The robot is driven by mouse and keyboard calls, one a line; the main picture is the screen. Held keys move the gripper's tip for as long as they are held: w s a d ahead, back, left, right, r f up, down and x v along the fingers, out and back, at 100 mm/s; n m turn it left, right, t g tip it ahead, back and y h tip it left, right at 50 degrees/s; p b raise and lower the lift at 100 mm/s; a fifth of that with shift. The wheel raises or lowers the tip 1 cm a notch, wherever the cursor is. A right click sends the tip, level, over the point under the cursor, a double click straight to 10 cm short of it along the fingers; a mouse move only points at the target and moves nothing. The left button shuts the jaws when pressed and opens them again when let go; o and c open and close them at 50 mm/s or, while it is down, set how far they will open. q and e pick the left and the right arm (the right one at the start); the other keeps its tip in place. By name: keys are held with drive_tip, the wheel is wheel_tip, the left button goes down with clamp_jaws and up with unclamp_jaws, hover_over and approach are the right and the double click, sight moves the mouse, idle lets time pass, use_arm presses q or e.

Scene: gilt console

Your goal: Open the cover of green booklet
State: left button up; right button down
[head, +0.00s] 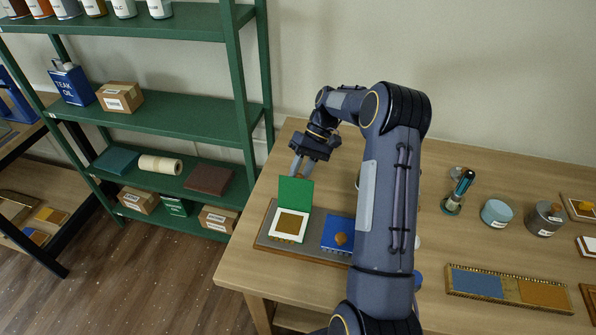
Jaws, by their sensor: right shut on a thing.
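The green booklet (292,222) lies on a grey mat with a wooden edge (257,243) near the left end of the table. Its green cover (296,192) stands raised at the far side, showing a white inner page with a gold-brown square. My right gripper (297,172) comes down from behind and is shut on the cover's top edge; the fingertips are small in the picture. A blue booklet (338,234) with a round wooden knob on top lies on the same mat, to the right, partly hidden by my right arm. My left gripper is out of view.
My right arm hides the middle of the table. To its right are a tool in a stand (458,190), a light blue tin (496,213), a grey pot (545,218) and a framed blue-and-orange panel (510,288). A green shelf unit (180,115) stands left.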

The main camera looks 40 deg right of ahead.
drive_tip(key=shift+s+d+f+g, duration=0.25)
drive_tip(key=shift+f+g, duration=0.15)
drive_tip(key=shift+f, duration=0.15)
drive_tip(key=c, duration=1.1)
unclamp_jaws()
drive_tip(key=shift+s+d+r, duration=0.1)
drive_tip(key=shift+c, duration=0.2)
drive_tip(key=shift+w+r, duration=0.2)
drive_tip(key=shift+r, duration=0.05)
drive_tip(key=b+v, duration=0.1)
drive_tip(key=v, duration=0.6)
drive_tip(key=shift+d+r, duration=0.2)
